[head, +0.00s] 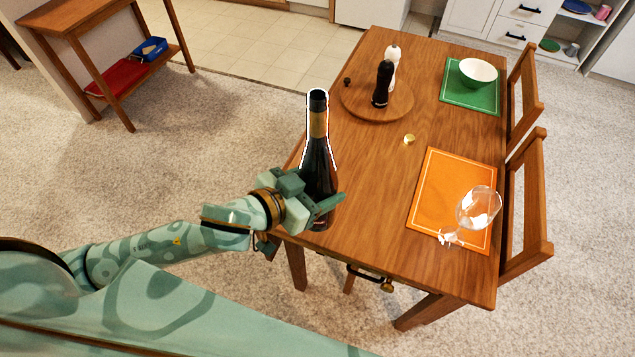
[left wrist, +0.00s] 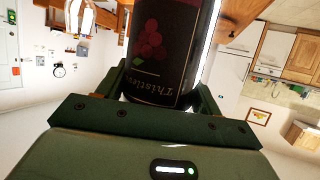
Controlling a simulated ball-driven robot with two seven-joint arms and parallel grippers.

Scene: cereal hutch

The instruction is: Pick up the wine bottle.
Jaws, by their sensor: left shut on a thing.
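The dark wine bottle (head: 318,150) with a gold neck band stands upright in the head view, at the left edge of the wooden table. My left gripper (head: 318,203) is shut around the lower part of the bottle. In the left wrist view the bottle's dark label (left wrist: 165,45), with red grapes on it, sits between the fingers of the left gripper (left wrist: 160,85). I cannot tell whether the bottle's base touches the table. My right gripper is not in view.
The wooden table (head: 370,235) holds a round board (head: 358,108) with a black mill (head: 382,84) and a white mill (head: 394,60). An orange mat (head: 436,190) bears a tipped wine glass (head: 478,208). A green mat (head: 455,95) bears a white bowl (head: 478,72). Chairs (head: 535,205) stand at right.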

